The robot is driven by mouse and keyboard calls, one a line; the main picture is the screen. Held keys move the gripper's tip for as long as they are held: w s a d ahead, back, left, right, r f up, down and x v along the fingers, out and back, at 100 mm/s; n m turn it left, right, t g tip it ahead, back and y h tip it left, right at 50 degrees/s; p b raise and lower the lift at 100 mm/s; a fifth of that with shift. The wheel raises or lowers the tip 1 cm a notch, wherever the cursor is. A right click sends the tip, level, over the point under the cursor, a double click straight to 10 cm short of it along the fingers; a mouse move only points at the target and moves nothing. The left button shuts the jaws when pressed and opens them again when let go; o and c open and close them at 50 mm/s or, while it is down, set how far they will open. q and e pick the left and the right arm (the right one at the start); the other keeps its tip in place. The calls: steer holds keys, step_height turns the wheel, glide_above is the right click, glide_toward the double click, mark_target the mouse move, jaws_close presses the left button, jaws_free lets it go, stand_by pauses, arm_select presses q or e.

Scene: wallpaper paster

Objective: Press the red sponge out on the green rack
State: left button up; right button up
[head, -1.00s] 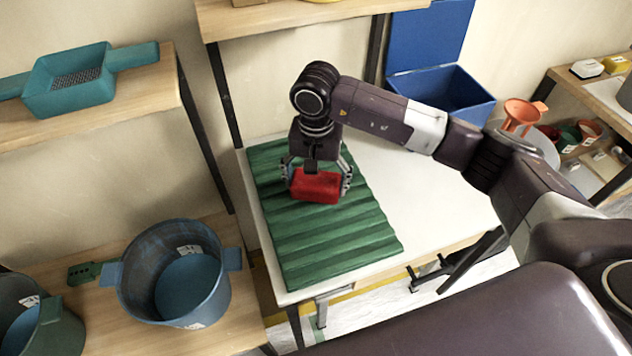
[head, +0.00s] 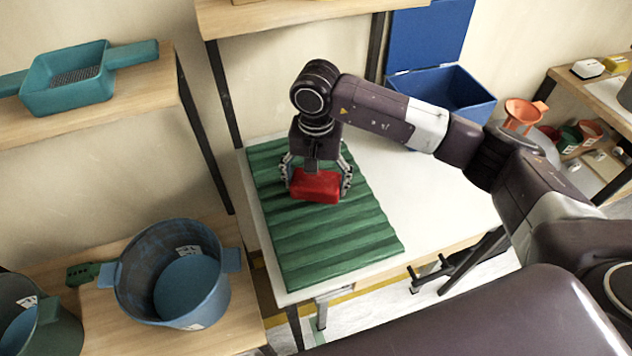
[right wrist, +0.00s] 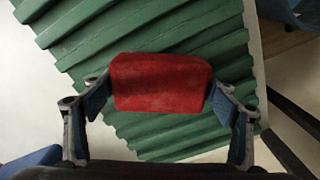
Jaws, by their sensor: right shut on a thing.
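The red sponge (head: 316,187) is a small block at the upper middle of the green rack in the head view. My right gripper (head: 317,180) points down over it and is shut on it, one finger at each end. In the right wrist view the red sponge (right wrist: 160,83) sits between the fingertips, above the ridges of the green rack (right wrist: 215,45). I cannot tell whether it touches the ridges. The green rack (head: 330,242) is a ribbed sheet lying on a white table. My left gripper is not in view.
The white table (head: 425,200) is bare to the right of the rack. A blue open bin (head: 445,95) stands at its back. At left are a blue pot (head: 140,275) on a low shelf and a teal strainer (head: 65,97) on a higher one. An orange funnel (head: 522,112) is at right.

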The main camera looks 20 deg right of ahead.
steer(key=shift+s+f, duration=0.25)
steer(key=shift+f, duration=0.05)
steer(key=shift+w+r+p, duration=0.2)
steer(key=shift+r+p, duration=0.25)
steer(key=shift+r, duration=0.4)
steer(key=shift+r+p, duration=1)
steer(key=shift+r, duration=1.85)
